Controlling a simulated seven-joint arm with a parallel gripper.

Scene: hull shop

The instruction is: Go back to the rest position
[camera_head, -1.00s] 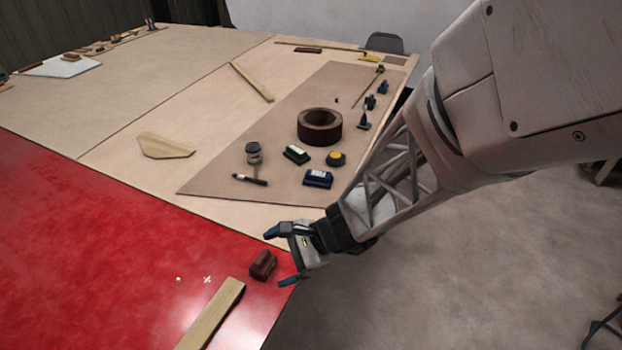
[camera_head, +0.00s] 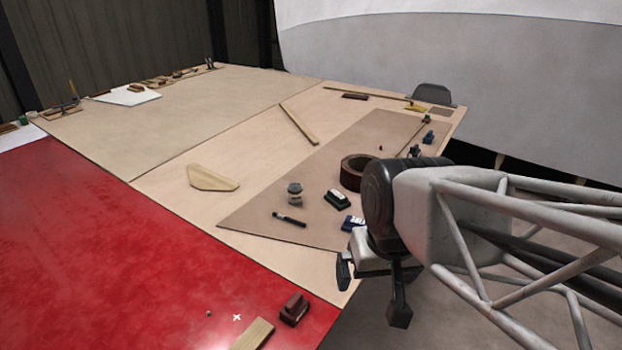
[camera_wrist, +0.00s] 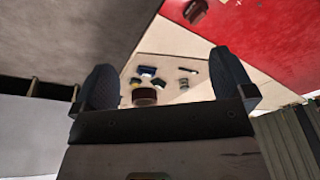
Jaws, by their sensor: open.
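My gripper (camera_head: 372,288) is open and empty in the head view, raised beside the right edge of the workbench. In the wrist view, its two dark fingers (camera_wrist: 164,85) stand wide apart with nothing held between them. A dark red-brown block (camera_head: 294,309) sits on the red panel (camera_head: 130,240) near its front right corner, apart from my gripper. The block also shows in the wrist view (camera_wrist: 195,10) at the top.
A brown mat (camera_head: 260,225) holds a brown ring (camera_head: 355,172), a marker (camera_head: 289,220), a small jar (camera_head: 294,194) and small boxes, some partly behind my arm. A wooden strip (camera_head: 253,336) lies near the block. Bare floor is right of the bench.

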